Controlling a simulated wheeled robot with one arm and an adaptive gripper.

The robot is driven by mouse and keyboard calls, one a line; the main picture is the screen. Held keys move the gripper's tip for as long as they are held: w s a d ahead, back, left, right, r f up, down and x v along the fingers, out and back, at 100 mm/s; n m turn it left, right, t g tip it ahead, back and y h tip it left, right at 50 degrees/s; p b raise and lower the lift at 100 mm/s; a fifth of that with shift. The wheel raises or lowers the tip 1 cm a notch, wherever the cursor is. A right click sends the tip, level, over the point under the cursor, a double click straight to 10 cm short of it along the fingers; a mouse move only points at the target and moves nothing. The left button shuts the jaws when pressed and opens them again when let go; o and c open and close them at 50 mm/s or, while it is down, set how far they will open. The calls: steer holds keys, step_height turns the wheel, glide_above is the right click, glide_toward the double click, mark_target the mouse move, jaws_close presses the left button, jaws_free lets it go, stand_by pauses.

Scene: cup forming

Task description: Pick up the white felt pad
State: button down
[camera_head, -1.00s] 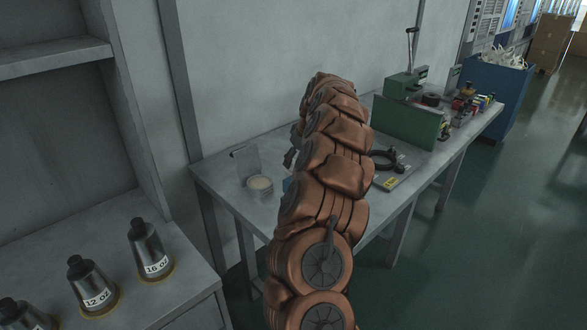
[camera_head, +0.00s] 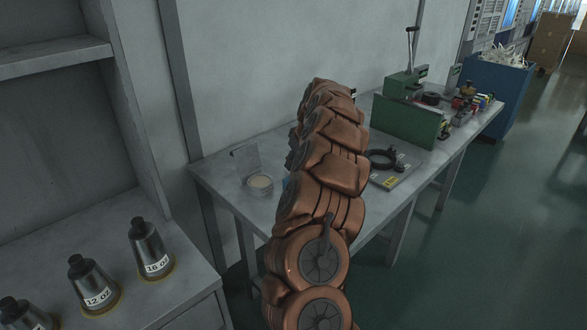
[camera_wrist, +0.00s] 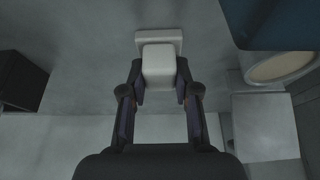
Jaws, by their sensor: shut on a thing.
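The white felt pad (camera_wrist: 158,66) shows in the wrist view as a pale block with a wider pale part at its far end. My gripper (camera_wrist: 160,88) is shut on it, with one dark finger on each side. Whether the pad touches the grey surface beneath cannot be told. In the head view my arm hides both the gripper and the pad.
A round dish with a cream-coloured top (camera_head: 260,182) stands on the grey table (camera_head: 225,188); it also shows in the wrist view (camera_wrist: 282,66). A blue object (camera_wrist: 275,22) is close by.

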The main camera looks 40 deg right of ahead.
step_height(320, 180, up, 10)
steer(key=shift+r+b, duration=0.1)
steer(key=shift+b, duration=0.2)
stand_by(0.5)
